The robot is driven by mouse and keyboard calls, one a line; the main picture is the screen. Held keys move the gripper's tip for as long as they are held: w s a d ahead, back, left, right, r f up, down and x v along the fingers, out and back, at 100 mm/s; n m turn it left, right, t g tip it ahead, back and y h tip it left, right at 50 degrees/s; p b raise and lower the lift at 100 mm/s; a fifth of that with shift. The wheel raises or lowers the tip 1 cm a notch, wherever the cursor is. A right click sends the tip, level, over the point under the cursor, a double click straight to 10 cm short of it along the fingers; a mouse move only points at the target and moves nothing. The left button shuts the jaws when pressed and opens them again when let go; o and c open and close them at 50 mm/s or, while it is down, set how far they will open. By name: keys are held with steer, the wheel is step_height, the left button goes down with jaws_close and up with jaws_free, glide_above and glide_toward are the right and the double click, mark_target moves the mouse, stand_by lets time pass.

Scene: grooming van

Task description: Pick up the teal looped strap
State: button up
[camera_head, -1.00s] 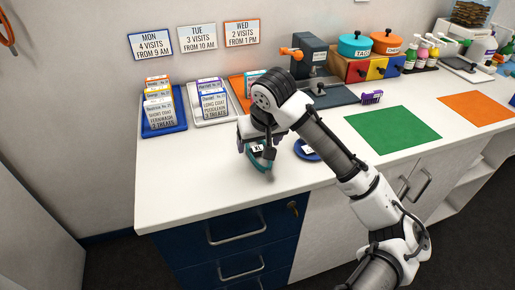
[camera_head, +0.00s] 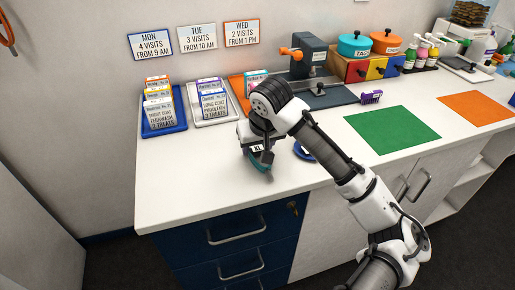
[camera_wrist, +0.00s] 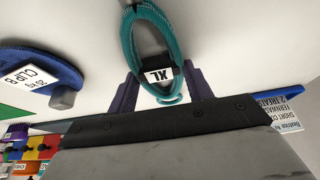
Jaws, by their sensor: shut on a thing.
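The teal looped strap (camera_wrist: 126,48) with a white XL tag shows in the wrist view, between the two dark fingers of my gripper (camera_wrist: 160,90). My gripper is shut on it. In the head view my gripper (camera_head: 256,160) is over the front left part of the white counter, and the teal strap (camera_head: 260,167) shows below it, partly hidden by the fingers. I cannot tell whether the strap's lower edge touches the counter.
Blue (camera_head: 164,131) and grey (camera_head: 215,120) trays with cards stand behind. A green mat (camera_head: 393,129) lies to the right. The counter's left front is clear.

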mark_target(258, 149)
steer(key=shift+r, duration=0.1)
step_height(258, 149, up, 20)
steer(key=shift+b, duration=0.3)
stand_by(0.6)
